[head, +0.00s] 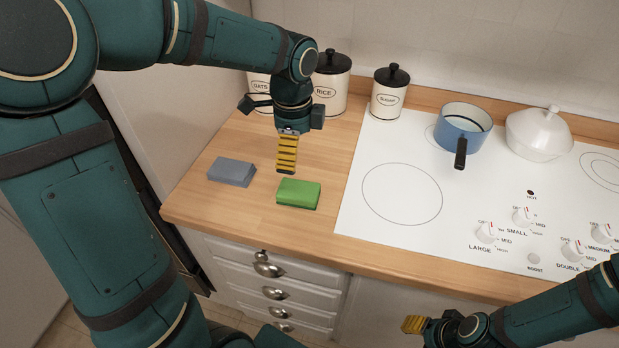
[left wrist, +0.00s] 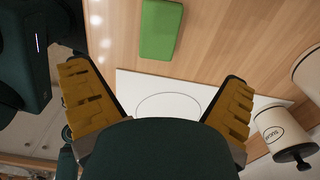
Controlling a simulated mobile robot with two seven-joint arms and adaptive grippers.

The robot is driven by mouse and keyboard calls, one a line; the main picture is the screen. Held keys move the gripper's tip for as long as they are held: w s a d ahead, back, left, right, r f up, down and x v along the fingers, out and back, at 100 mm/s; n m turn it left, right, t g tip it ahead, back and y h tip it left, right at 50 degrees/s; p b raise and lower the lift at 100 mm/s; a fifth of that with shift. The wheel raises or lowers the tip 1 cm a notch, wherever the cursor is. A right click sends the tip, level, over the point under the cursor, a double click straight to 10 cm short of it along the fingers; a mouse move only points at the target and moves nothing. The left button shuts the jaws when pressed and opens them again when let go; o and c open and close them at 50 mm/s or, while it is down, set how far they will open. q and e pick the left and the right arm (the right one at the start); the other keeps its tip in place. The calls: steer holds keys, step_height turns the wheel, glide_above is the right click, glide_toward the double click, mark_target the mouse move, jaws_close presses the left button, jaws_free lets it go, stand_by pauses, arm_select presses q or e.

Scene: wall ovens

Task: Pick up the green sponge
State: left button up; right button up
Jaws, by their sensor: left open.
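The green sponge (head: 298,193) lies flat on the wooden counter, left of the white cooktop. It also shows in the left wrist view (left wrist: 161,29), at the top and ahead of the fingers. My left gripper (head: 286,170) is above the counter, just behind and slightly left of the sponge in the head view. In the left wrist view its yellow-padded fingers (left wrist: 158,100) are spread wide with nothing between them. My right gripper (head: 416,325) is low at the bottom of the head view, in front of the counter; only a yellow finger pad shows clearly.
A grey-blue sponge (head: 232,171) lies left of the green one. Canisters (head: 332,82) stand at the back. The white cooktop (head: 402,192) holds a blue saucepan (head: 463,130) and a white lidded pot (head: 538,133). Bare counter lies in front of the green sponge.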

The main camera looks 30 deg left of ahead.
mark_target(298, 189)
arm_select(q)
step_height(298, 189, down, 9)
steer(key=shift+s+r+b, duration=0.15)
steer(key=shift+r+b, duration=0.05)
steer(key=shift+b, duration=0.9)
steer(key=f+b, duration=0.2)
steer(key=f, duration=0.3)
steer(key=shift+d, duration=0.2)
steer(key=c, duration=0.9)
